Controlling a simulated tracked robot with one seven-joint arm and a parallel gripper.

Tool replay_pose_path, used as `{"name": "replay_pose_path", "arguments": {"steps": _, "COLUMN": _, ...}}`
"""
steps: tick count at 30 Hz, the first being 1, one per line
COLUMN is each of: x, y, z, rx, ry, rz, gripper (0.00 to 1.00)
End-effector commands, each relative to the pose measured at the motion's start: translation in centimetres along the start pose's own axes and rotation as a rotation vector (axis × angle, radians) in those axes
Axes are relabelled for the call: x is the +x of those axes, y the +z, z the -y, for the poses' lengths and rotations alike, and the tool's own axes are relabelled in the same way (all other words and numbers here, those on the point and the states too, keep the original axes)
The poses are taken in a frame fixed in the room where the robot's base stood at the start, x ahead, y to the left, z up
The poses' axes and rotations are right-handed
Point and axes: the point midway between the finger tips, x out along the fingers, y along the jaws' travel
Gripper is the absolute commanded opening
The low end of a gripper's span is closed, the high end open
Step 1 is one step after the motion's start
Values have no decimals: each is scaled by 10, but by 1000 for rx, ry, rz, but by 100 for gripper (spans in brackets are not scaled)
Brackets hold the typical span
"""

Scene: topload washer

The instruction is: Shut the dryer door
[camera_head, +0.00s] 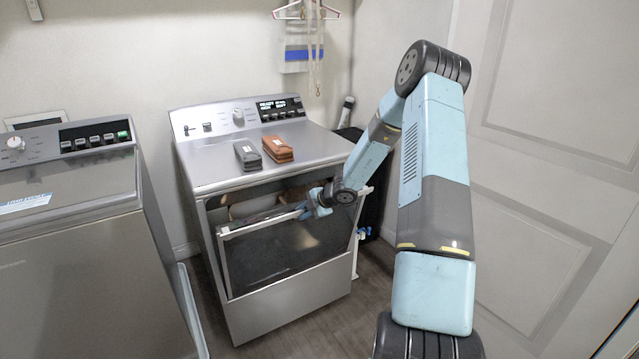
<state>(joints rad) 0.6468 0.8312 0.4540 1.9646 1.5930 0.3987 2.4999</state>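The dryer (215,170) is a silver front-loading machine with a control panel along its top back edge. Its door (275,255) is a dark glass panel in a silver frame, hinged low. The door is partly open, its top edge tilted out from the dark opening (245,208) above it. My gripper (308,212) is at the door's top edge, right of its middle. It seems to touch the edge, but the fingers are small and partly hidden, so I cannot tell if they are open or shut.
A grey folded bundle (247,154) and a brown one (278,149) lie on the dryer top. A washer (80,260) stands to the left, with a narrow gap between. A white panelled door (560,110) is at the right. Hangers (305,12) hang on the back wall.

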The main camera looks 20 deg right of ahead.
Motion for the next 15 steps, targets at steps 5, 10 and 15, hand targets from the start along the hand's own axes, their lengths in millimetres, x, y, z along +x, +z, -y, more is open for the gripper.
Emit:
{"name": "replay_pose_path", "arguments": {"steps": 5, "x": -29, "y": 18, "z": -24, "rx": -14, "ry": 48, "rz": 28, "gripper": 34}}
{"name": "replay_pose_path", "arguments": {"steps": 10, "x": -44, "y": 17, "z": -28, "rx": -15, "ry": 52, "rz": 32, "gripper": 34}}
{"name": "replay_pose_path", "arguments": {"steps": 15, "x": -60, "y": 14, "z": -31, "rx": -18, "ry": 57, "rz": 35, "gripper": 34}}
